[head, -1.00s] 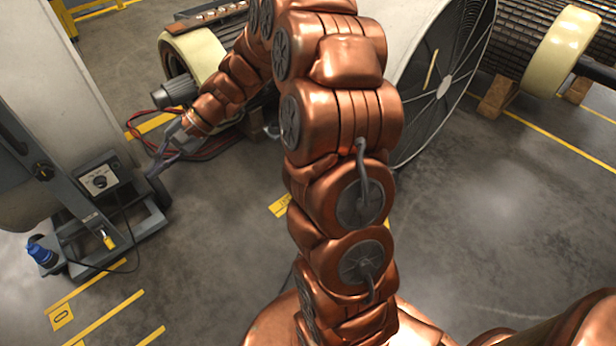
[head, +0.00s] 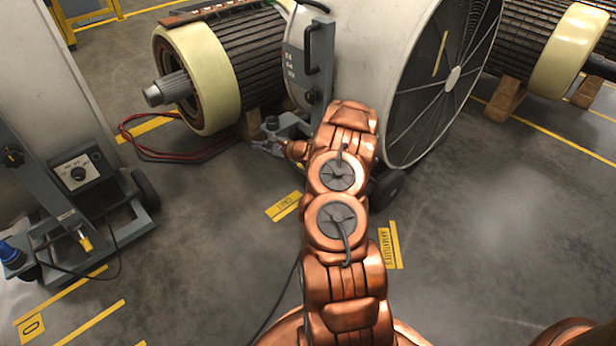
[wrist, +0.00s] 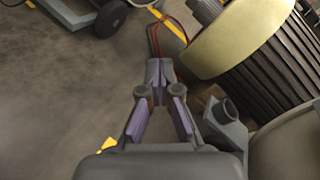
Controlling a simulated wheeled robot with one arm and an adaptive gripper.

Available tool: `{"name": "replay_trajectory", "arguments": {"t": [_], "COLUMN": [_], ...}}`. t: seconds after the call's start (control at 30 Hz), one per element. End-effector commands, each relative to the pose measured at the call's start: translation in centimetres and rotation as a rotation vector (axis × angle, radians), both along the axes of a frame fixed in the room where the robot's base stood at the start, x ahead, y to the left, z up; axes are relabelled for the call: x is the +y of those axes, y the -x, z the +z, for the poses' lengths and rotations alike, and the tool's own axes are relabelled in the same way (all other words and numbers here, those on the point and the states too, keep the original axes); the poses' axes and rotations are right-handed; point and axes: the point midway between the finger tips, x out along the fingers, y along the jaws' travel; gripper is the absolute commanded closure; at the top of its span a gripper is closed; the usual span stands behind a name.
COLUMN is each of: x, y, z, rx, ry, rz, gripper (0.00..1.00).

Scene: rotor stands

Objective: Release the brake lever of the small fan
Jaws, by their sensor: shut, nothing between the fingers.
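A drum fan (head: 360,45) with a pale housing and round grille stands in the middle of the head view. A grey bracket with a dark round knob (head: 270,122) sits low at its left side; the bracket (wrist: 228,125) also shows right of my fingers in the wrist view. My gripper (wrist: 158,72) is shut and empty, its fingertips together. In the head view my gripper (head: 266,146) is small and partly hidden, low beside the bracket. I cannot tell whether it touches anything. I cannot make out a brake lever clearly, nor tell which machine is the small fan.
A wheeled grey machine (head: 65,130) with a dial box and a small yellow piece (head: 85,241) stands at left. A rotor (head: 205,70) on wooden blocks is behind my gripper, with red cables (head: 160,153) on the floor. Another rotor (head: 565,45) is at right.

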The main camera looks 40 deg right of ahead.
Motion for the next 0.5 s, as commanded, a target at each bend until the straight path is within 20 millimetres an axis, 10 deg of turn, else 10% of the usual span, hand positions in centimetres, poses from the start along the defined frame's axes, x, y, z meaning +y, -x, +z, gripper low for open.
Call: {"name": "replay_trajectory", "arguments": {"t": [0.2, 0.5], "x": [-10.4, -19.3], "y": [4.1, 10.7], "z": [-12.4, -22.6], "rx": [0.044, 0.087], "ry": [-0.048, -0.071], "rz": [-0.263, -0.513], "gripper": [1.0, 1.0]}}
